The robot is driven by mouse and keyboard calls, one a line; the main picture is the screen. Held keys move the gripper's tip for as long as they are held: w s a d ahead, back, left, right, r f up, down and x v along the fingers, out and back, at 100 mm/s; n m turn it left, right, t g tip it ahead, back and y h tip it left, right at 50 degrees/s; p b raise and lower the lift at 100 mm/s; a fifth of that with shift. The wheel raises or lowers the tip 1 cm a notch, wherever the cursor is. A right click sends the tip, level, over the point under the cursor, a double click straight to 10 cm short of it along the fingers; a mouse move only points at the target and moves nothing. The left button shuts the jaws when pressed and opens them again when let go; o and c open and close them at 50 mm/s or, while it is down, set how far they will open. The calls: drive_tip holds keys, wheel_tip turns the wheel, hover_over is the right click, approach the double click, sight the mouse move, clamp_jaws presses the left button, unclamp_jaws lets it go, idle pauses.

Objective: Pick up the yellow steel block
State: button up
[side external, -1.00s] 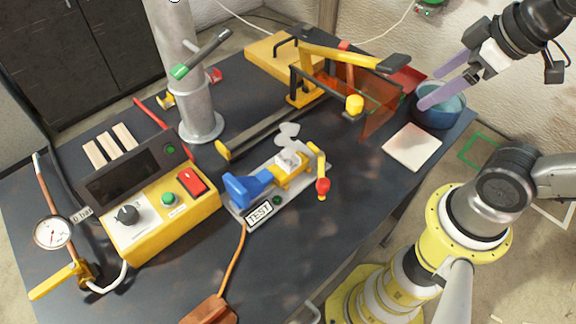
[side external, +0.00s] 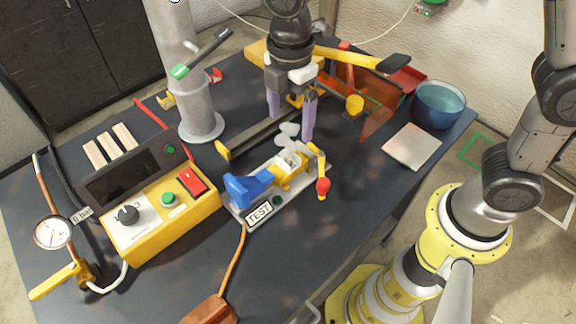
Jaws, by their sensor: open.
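My gripper (side external: 291,124) points down with its two purple fingers apart and nothing visible between them. It is over the middle of the table, in front of the yellow-handled lever machine and just behind the TEST fixture. A yellow block-like part (side external: 286,180) sits on the TEST fixture (side external: 299,197), between a blue part and a white part. A larger yellow block (side external: 258,50) at the back is partly hidden behind my gripper. I cannot tell for certain which of these is the yellow steel block.
The yellow lever (side external: 350,57) and orange guard (side external: 376,112) stand close to my gripper's right. A grey column (side external: 184,80) stands to its left. A blue bowl (side external: 438,107) and pale tile (side external: 412,147) are at right. A yellow control box (side external: 160,212) is front left.

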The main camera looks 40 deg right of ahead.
hover_over(288, 162)
drive_tip(key=f, duration=0.8)
drive_tip(key=shift+s+a+f, duration=0.1)
drive_tip(key=shift+s, duration=0.3)
drive_tip(key=shift+w+f, duration=0.2)
drive_tip(key=shift+f, duration=1.15)
drive_tip(key=shift+w+f, duration=0.15)
drive_tip(key=shift+f, duration=1.2)
drive_tip(key=shift+r, duration=0.1)
clamp_jaws()
